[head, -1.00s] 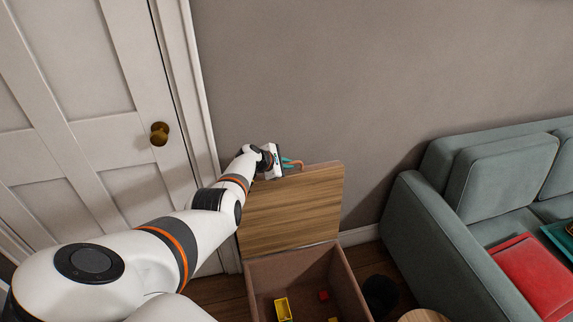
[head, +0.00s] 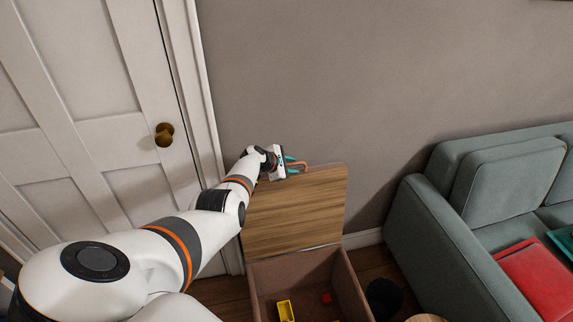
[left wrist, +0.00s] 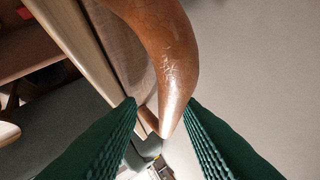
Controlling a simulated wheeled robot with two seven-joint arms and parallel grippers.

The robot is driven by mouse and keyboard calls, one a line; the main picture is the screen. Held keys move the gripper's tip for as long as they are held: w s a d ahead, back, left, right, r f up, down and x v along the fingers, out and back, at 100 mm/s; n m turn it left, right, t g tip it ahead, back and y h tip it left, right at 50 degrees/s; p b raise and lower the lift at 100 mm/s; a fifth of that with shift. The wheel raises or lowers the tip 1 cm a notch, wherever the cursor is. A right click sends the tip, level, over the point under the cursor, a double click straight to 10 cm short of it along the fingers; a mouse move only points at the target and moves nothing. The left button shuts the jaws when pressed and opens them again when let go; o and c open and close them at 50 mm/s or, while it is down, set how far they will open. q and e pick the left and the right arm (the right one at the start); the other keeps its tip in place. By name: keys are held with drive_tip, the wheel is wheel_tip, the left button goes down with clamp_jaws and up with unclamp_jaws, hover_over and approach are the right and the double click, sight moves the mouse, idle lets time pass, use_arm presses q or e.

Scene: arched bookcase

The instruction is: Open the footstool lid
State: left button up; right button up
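The footstool (head: 340,285) is an open box with a brown lining, low in the head view. Its wood-faced lid (head: 295,212) stands raised on the far side, nearly upright, near the wall. A brown leather loop (head: 304,166) shows at the lid's top edge. It also shows large in the left wrist view (left wrist: 165,60). My left gripper (head: 292,165) is at this top edge, its teal fingers spread apart. In the left wrist view the loop's lower end lies between the green fingers (left wrist: 162,105), with a gap on the left side. My right gripper is not in view.
A yellow block (head: 285,311) and a red block (head: 327,298) lie inside the box. A dark round bin (head: 384,297) stands right of it. A grey-green sofa (head: 440,250) with a red cushion (head: 538,275) is at right, a white door (head: 90,110) at left.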

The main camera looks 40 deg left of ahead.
use_arm(q)
drive_tip(key=shift+s+r+p, duration=0.2)
drive_tip(key=shift+r+p, duration=0.1)
drive_tip(key=shift+p, duration=0.05)
drive_tip(key=p+v, duration=0.5)
drive_tip(key=shift+s+r, duration=0.15)
drive_tip(key=shift+r, duration=0.05)
drive_tip(key=p+v, duration=0.1)
drive_tip(key=v, duration=0.4)
drive_tip(key=shift+s, duration=0.5)
